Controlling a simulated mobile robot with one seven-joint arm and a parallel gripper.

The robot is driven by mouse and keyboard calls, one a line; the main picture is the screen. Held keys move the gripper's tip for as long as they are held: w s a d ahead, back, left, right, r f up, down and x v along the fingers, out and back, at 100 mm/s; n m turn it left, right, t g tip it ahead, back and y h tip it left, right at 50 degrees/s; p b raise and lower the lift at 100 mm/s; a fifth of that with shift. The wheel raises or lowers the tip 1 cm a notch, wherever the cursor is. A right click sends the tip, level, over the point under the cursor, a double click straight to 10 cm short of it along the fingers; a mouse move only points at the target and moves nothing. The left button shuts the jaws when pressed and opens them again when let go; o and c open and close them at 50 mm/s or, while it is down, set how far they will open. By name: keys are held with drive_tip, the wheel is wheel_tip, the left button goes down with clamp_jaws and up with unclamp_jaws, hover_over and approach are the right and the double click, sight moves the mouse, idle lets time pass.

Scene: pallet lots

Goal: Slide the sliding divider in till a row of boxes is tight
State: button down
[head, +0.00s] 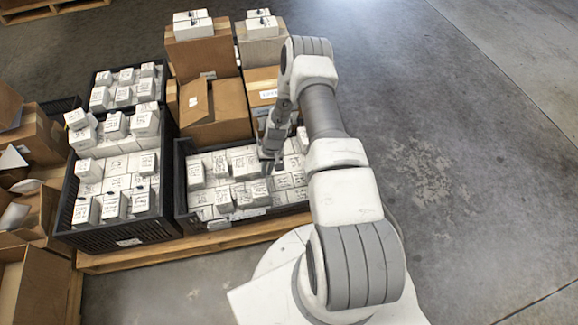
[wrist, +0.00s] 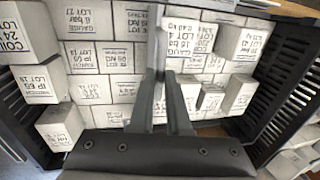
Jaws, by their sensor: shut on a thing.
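My gripper (wrist: 161,78) reaches down into a black slatted crate (wrist: 284,105) full of white labelled boxes. Its two fingers close on the upper edge of a thin grey upright plate (wrist: 157,38), which looks like the sliding divider. White boxes (wrist: 92,55) stand in rows left of the plate, and more boxes (wrist: 188,45) stand right of it. Some loose boxes (wrist: 239,94) sit higher on the right. In the head view my gripper (head: 268,162) is over the right part of the crate (head: 181,190); the divider cannot be made out there.
A taller black crate (head: 112,237) of white boxes stands on the left. Cardboard cartons (head: 213,115) stand behind the crate, with small white boxes on top. All rest on a wooden pallet (head: 150,256). Concrete floor (head: 470,150) on the right is clear.

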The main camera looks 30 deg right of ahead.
drive_tip(key=w+a+b, duration=0.1)
drive_tip(key=w+a, duration=0.1)
drive_tip(key=a, duration=0.6)
drive_tip(key=shift+a, duration=0.25)
drive_tip(key=shift+w, duration=0.15)
drive_tip(key=c, duration=0.9)
unclamp_jaws()
drive_tip(key=shift+d, duration=0.1)
drive_tip(key=d+r+p, duration=0.1)
drive_tip(key=r, duration=0.4)
drive_tip(key=d+r+p, duration=0.1)
drive_tip(key=r+p, duration=0.1)
drive_tip(key=r, duration=0.4)
drive_tip(key=s+d+r+p, duration=0.1)
drive_tip(key=r+p, duration=0.1)
drive_tip(key=r, duration=0.4)
drive_tip(key=shift+d, duration=0.1)
